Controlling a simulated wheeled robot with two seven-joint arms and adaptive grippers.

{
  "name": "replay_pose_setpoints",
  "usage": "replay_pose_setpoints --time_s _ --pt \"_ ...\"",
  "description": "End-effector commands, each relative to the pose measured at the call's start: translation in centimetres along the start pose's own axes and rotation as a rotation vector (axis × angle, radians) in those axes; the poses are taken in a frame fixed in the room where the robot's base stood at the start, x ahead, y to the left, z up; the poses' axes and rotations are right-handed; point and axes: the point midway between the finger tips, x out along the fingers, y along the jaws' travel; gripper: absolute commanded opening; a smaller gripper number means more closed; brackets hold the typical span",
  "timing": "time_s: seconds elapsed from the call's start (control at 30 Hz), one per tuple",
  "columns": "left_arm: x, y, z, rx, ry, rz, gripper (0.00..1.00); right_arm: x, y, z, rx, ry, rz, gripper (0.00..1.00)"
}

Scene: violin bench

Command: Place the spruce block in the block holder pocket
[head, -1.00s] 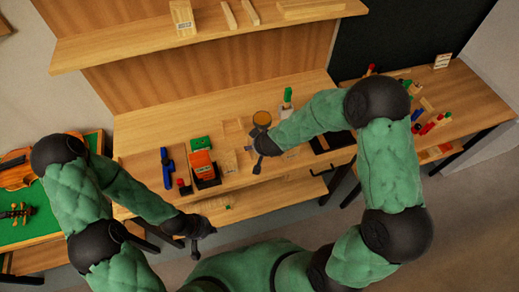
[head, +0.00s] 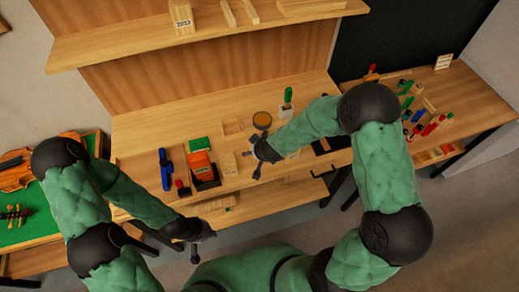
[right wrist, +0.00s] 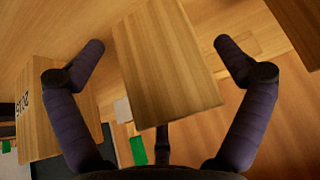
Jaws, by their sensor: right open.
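In the right wrist view a pale wooden block (right wrist: 168,62), which looks like the spruce block, lies between the spread fingers of my right gripper (right wrist: 145,48). The fingers stand apart on both sides, with gaps to the block. In the head view my right gripper (head: 256,162) is low over the front of the bench, and the block there is mostly hidden by it. I cannot pick out the block holder pocket for certain; a shallow wooden tray (head: 232,126) lies behind the gripper. My left gripper (head: 194,240) hangs in front of the bench, its fingers unclear.
A marked wooden block (right wrist: 50,110) is beside the right fingers. A shelf (head: 130,43) runs above.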

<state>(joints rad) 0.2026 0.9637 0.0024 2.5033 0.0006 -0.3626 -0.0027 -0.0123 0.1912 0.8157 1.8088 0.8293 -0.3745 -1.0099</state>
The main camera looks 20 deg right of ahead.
Motion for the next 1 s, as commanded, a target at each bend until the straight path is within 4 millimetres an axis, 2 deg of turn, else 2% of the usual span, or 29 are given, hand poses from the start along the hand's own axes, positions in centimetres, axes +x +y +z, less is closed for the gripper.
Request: replay_pose_setpoints --time_s 0.17,0.27,0.7,0.9,1.0 --pt "-0.2 0.1 0.0 0.0 0.0 0.0 0.0 -0.3 0.0 -0.2 0.0 0.001 0.0 1.0" --pt "-0.6 0.2 0.0 0.0 0.0 0.0 0.0 -1.3 0.0 -0.3 0.0 0.002 0.0 1.0" --pt "-3.6 1.3 0.1 0.0 0.0 0.0 0.0 -9.7 0.0 -0.4 0.0 0.002 0.0 1.0" --pt "-4.4 1.6 0.2 0.0 0.0 0.0 0.0 -11.8 0.0 -0.3 0.0 0.001 0.0 1.0" --pt "-4.5 1.6 0.2 0.0 0.0 0.0 0.0 -12.1 0.0 -0.1 0.001 -0.002 -0.001 1.0"
